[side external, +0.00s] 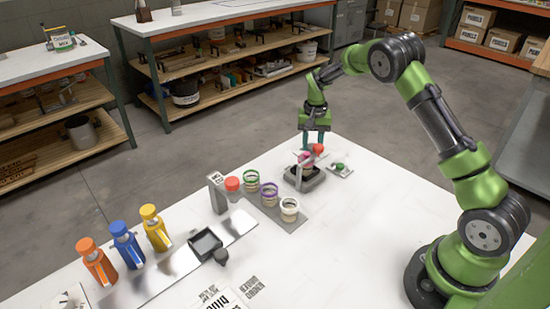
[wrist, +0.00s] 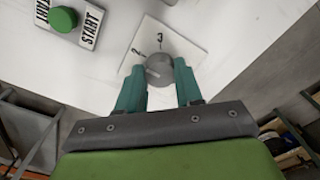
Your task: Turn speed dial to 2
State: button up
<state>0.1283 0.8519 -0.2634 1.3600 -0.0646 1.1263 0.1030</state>
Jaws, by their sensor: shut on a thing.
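The speed dial (wrist: 161,72) is a round grey knob on a white plate (wrist: 186,45) in the wrist view. The numerals 2 and 3 show on the plate beyond the knob; its near part is hidden by my fingers. My gripper (wrist: 159,78) has its teal fingers on either side of the knob and is shut on it. A pale mark shows on the knob's left part, but I cannot tell which number it points to. In the side external view my gripper (side external: 315,138) points down at the table's far edge, and the dial cannot be made out there.
A green START button (wrist: 63,19) on a white plate is left of the dial in the wrist view. In the side external view, a grey mixing device (side external: 304,179) stands close to my gripper. Several jars and coloured bottles (side external: 127,245) stand further left. The table's right front is clear.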

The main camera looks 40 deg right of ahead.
jog(key=shift+r, duration=0.1)
jog(key=o, duration=1)
jog(key=shift+o, duration=0.2)
notch_tip(320, 180, up, 17)
